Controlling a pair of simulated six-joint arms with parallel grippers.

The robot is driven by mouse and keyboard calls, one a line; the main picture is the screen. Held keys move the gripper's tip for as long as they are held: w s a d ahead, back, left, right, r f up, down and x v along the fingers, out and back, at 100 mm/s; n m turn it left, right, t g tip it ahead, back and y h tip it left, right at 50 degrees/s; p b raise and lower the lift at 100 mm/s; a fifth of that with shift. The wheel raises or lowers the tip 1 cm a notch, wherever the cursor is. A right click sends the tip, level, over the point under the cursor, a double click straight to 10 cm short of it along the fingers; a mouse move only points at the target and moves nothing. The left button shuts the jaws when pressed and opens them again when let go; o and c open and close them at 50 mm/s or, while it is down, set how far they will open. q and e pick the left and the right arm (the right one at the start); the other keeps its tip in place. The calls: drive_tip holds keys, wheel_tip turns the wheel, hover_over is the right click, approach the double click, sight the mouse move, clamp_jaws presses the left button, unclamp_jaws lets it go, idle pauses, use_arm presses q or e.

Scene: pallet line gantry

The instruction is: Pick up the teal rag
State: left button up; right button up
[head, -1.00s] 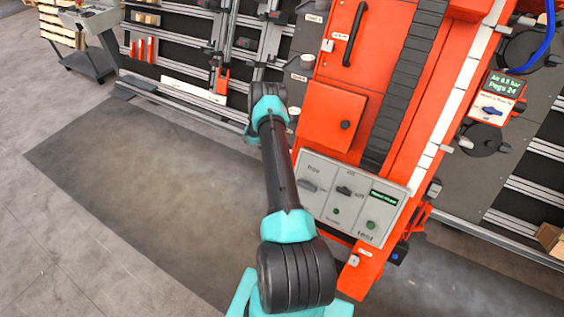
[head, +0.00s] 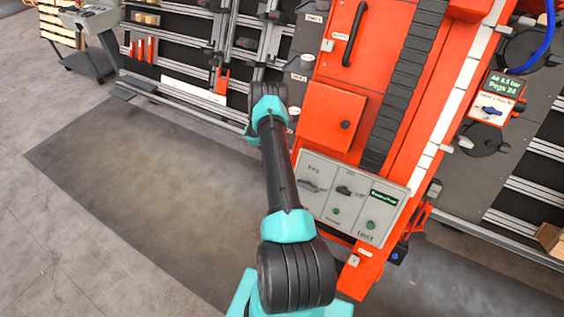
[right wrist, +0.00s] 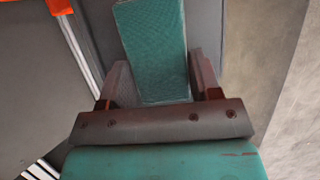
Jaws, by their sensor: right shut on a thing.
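The teal rag (right wrist: 152,40) shows in the right wrist view as a flat, textured teal piece. It stands between the two fingers of my right gripper (right wrist: 160,78), which is shut on it. In the head view the rag cannot be made out. One of my arms reaches up the middle of the head view, and its gripper is hidden there. My left gripper is not seen in either view.
A large orange machine (head: 318,120) stands just right of the arm, with a grey control panel (head: 349,197) low on it. A rail rack (head: 180,50) stands behind. A grey cart (head: 88,60) is at upper left. The dark floor mat (head: 130,180) is clear.

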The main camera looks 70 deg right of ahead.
drive_tip(key=shift+c, duration=0.2)
drive_tip(key=shift+r, duration=1.5)
drive_tip(key=shift+w+r, duration=0.1)
drive_tip(key=shift+r, duration=0.2)
drive_tip(key=w+d, duration=0.3)
drive_tip(key=w, duration=1.4)
drive_tip(key=shift+w, duration=0.25)
